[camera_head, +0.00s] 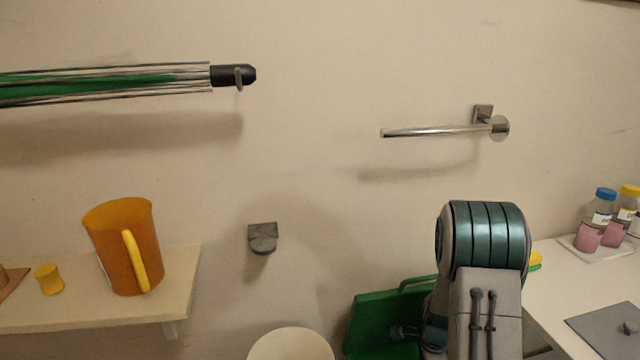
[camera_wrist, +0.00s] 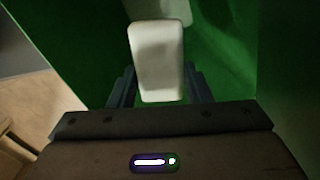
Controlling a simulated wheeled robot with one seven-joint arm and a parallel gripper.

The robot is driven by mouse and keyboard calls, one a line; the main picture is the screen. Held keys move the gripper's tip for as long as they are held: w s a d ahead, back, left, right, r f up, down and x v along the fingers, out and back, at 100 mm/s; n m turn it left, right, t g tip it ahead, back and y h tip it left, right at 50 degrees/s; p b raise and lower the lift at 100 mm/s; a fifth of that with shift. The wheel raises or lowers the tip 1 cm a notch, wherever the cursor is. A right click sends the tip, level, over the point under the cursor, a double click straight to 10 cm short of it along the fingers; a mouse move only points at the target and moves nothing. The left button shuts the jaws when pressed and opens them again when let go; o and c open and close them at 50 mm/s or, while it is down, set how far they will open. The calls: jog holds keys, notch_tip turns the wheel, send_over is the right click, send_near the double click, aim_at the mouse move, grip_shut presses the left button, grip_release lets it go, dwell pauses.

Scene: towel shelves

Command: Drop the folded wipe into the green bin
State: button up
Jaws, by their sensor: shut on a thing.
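The folded wipe (camera_wrist: 157,62) is a white, rounded rectangular piece in the wrist view. My gripper (camera_wrist: 160,88) is shut on it, one finger at each side. The green bin (camera_wrist: 75,45) surrounds it in the wrist view, with green walls and a dark interior beyond the wipe. Another pale object (camera_wrist: 172,10) shows past the wipe, deeper in the bin, partly hidden by it. In the head view the green bin (camera_head: 378,318) stands low behind my arm, which hides its right part. The wipe and my gripper's fingers are hidden in the head view.
A shelf (camera_head: 185,290) at left holds an orange jug (camera_head: 125,250) and a small yellow piece (camera_head: 49,280). A white round container (camera_head: 290,345) stands left of the bin. A counter (camera_head: 565,290) at right holds bottles (camera_head: 598,220). A metal bar (camera_head: 430,132) projects above my arm.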

jog(key=o, duration=1.1)
notch_tip(320, 180, up, 5)
jog(key=shift+f+p, duration=0.1)
jog(key=shift+p, duration=0.55)
jog(key=s+d+r+p, duration=0.1)
jog(key=s+d+r, duration=0.5)
jog(key=s+d, duration=0.25)
jog(key=s+a+r+n+t+p, duration=0.1)
jog(key=a+r+n+p, duration=0.35)
jog(key=r, duration=0.45)
jog(key=s+a+r+n+p, duration=0.1)
jog(key=a+r+n+p, duration=0.25)
jog(key=a+r, duration=0.4)
jog(key=s+a+r+n+p, duration=0.2)
jog(key=s+r+n, duration=0.1)
jog(key=r, duration=0.2)
jog(key=s+a+r+n+t+p, duration=0.1)
jog(key=s+a+r+n+p, duration=0.1)
jog(key=r, duration=0.4)
jog(key=s+a+r+n+p, duration=0.2)
jog(key=s+a+r+n, duration=0.1)
jog(key=s+r+n, duration=0.1)
jog(key=shift+a+r+n+t+p, duration=0.15)
jog(key=shift+r+n+t, duration=0.05)
jog(key=shift+r+n, duration=0.2)
jog(key=shift+a+r+n+t+p, duration=0.1)
jog(key=shift+r+n+t+p, duration=0.1)
jog(key=shift+r+n, duration=0.2)
